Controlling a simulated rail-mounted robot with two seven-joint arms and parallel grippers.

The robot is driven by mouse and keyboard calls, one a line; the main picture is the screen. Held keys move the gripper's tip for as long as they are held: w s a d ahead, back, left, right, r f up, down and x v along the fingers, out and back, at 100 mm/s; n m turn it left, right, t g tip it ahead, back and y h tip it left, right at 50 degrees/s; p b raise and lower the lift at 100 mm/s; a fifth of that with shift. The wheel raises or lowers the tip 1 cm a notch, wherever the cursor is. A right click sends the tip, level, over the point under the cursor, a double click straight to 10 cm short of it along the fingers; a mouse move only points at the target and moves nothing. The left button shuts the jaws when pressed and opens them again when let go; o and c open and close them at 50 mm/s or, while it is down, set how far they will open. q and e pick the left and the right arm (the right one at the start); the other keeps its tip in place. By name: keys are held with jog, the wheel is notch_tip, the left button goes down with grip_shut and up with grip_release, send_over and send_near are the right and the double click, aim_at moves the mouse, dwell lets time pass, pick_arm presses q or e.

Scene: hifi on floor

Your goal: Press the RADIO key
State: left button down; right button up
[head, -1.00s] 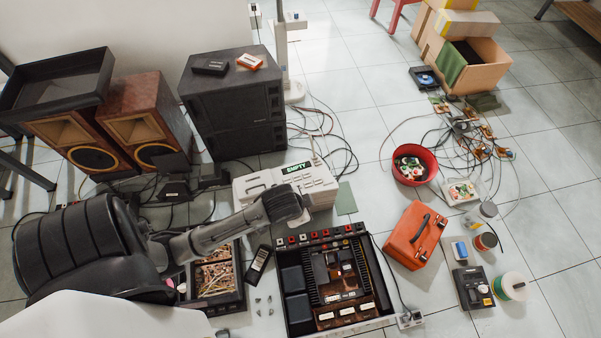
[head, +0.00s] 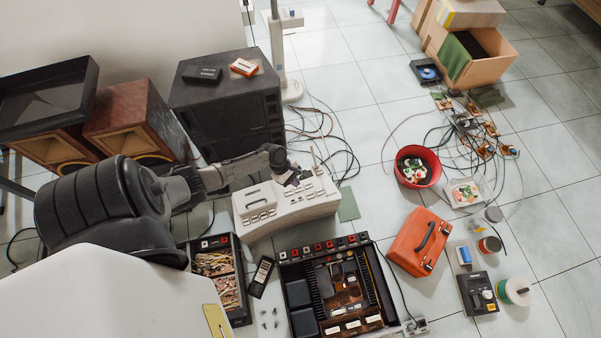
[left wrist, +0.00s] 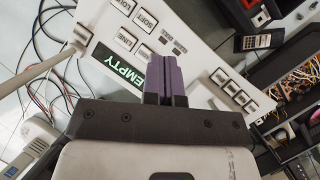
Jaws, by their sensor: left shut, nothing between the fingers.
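A white panel unit with several keys (head: 262,228) stands on the floor near the middle of the head view. I cannot make out a RADIO label; my fingers cover part of the face. My left gripper (head: 293,181) is over the unit's top, and its purple fingers (left wrist: 170,62) are shut and empty close to the face. I cannot tell whether they touch it. My right gripper is not in view.
A dark open case of parts (head: 372,272) lies in front of the unit, with a wire-filled box (head: 243,300) to its left. A dark cabinet (head: 225,105) stands behind. An orange case (head: 409,243) and a red bowl (head: 428,182) are to the right. A thin rod (left wrist: 45,68) rises beside the unit.

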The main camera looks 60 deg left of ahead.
pick_arm(q)
jog(key=shift+w+a+r+n+t+y, duration=0.1)
jog(key=shift+w+a+n+t, duration=0.35)
jog(key=shift+n, duration=2.2)
jog(key=shift+w+a+f+n+t+y, duration=0.1)
jog(key=shift+w+a+n+t, duration=0.3)
jog(key=shift+n, duration=2.2)
jog(key=shift+w+a+r+n+t+y, duration=0.15)
jog(key=shift+w+n+t, duration=0.45)
jog(key=shift+n, duration=2.05)
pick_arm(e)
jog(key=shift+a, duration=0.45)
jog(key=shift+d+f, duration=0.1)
pick_arm(q)
notch_tip(320, 180, down, 7)
jog(key=b, duration=0.9)
jog(key=shift+f+b, duration=0.45)
jog(key=shift+f, duration=0.45)
jog(key=shift+w+f, duration=0.1)
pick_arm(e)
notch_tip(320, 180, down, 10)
